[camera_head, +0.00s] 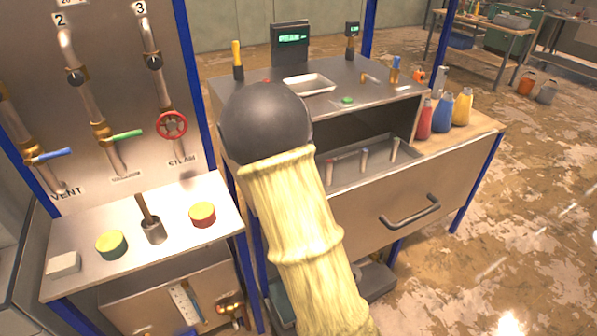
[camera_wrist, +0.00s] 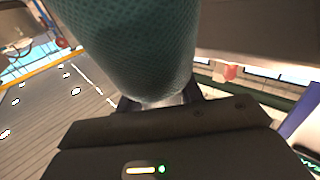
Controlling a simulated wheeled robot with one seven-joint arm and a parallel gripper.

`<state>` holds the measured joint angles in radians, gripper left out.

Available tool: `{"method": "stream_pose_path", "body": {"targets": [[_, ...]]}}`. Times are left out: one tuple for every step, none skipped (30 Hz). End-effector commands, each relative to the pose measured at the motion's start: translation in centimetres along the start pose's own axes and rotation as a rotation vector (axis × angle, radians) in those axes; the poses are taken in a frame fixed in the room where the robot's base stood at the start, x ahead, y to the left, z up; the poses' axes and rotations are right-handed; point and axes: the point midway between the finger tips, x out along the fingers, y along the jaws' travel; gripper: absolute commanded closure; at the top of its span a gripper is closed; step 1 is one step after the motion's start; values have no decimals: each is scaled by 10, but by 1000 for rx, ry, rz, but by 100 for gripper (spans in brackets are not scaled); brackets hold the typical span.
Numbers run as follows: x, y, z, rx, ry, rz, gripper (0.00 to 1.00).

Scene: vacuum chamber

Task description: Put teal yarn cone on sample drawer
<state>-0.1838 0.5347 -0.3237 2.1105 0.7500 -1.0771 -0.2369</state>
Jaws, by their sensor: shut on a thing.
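The teal yarn cone (camera_wrist: 130,45) fills the upper middle of the wrist view, its knitted-looking surface close to the camera. My gripper (camera_wrist: 160,101) is shut on its lower end. In the head view my arm hides both gripper and cone. The sample drawer (camera_head: 370,217) is the steel drawer with a dark bar handle (camera_head: 410,212) in the bench at the centre. It stands pulled out, and several small capped vials stand inside it. My arm covers the drawer's left part.
A white tray (camera_head: 308,84) and a display (camera_head: 290,42) are on the bench top above the drawer. Red, blue and yellow bottles (camera_head: 443,112) stand to its right. A side table (camera_head: 180,235) at left holds two round tins and a pot. Blue posts flank the bench.

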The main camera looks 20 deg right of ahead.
Motion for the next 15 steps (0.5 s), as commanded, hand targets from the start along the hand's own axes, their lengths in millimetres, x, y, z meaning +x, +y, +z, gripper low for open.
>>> {"method": "stream_pose_path", "body": {"targets": [[0, 0, 12, -4, -2, 0, 100], [0, 0, 19, -5, -2, 0, 100], [-1, -1, 27, -4, -3, -1, 100], [-1, -2, 34, -5, -2, -1, 100], [-1, -2, 40, -5, -2, -2, 100], [-1, -2, 48, -4, -2, -2, 100], [-1, -2, 53, -4, -1, -3, 100], [-1, -3, 58, -3, -1, -3, 100], [-1, -3, 63, -2, 0, -3, 100], [-1, -3, 66, -2, 1, -3, 100], [-1, -3, 68, -1, 1, -3, 100], [-1, -3, 69, 1, 2, -2, 100], [-1, -3, 70, 2, 2, -2, 100], [-1, -3, 70, 2, 3, -2, 100], [-1, -3, 70, 2, 3, -2, 100]]}}
